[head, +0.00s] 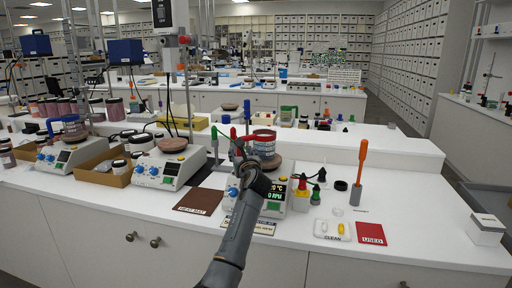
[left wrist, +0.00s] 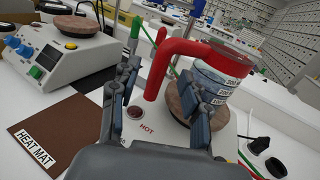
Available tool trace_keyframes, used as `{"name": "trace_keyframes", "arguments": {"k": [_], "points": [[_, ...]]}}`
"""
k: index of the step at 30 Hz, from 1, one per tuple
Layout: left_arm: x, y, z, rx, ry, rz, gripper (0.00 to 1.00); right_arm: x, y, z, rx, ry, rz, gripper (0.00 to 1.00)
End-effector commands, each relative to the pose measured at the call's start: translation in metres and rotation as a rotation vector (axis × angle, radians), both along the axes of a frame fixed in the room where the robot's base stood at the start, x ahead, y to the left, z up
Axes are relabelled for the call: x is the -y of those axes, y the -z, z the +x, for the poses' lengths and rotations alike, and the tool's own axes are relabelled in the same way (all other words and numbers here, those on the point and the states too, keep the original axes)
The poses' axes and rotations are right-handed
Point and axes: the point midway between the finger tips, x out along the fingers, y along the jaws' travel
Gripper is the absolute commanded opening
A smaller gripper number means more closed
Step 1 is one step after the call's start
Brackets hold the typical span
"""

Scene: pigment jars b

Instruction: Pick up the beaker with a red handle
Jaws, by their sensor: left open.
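The beaker (head: 264,147) has a red rim, graduated pale walls and a red handle. It stands on the brown round top of a stirrer hotplate (head: 273,203). In the left wrist view the beaker (left wrist: 220,75) is just beyond my fingers, and its red handle (left wrist: 158,75) shows between them. My left gripper (left wrist: 160,75) is open, with one finger on each side of the handle. Whether a finger touches it I cannot tell. In the head view the gripper (head: 241,150) partly hides the handle. My right gripper is not in view.
A brown heat mat (head: 199,201) lies left of the hotplate. Another hotplate (head: 168,168) stands further left. To the right are small red-topped bottles (head: 316,190), an orange-handled tool in a grey holder (head: 358,180), a white tray (head: 332,230) and a red "used" mat (head: 370,233).

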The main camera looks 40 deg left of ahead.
Motion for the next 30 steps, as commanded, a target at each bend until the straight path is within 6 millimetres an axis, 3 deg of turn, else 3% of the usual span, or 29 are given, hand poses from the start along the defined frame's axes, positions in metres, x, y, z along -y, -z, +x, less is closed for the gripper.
{"name": "trace_keyframes", "arguments": {"k": [7,18,25,30], "points": [[-0.02,-0.002,0.02,-0.001,-0.001,0.0,0.46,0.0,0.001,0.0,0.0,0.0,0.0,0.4],[-0.025,-0.003,0.024,0.0,0.0,0.0,0.46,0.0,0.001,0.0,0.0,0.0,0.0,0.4],[-0.025,-0.003,0.024,0.0,0.0,0.0,0.0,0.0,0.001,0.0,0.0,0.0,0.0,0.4],[-0.024,-0.003,0.024,-0.001,0.0,0.001,0.0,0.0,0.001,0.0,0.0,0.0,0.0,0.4]]}}
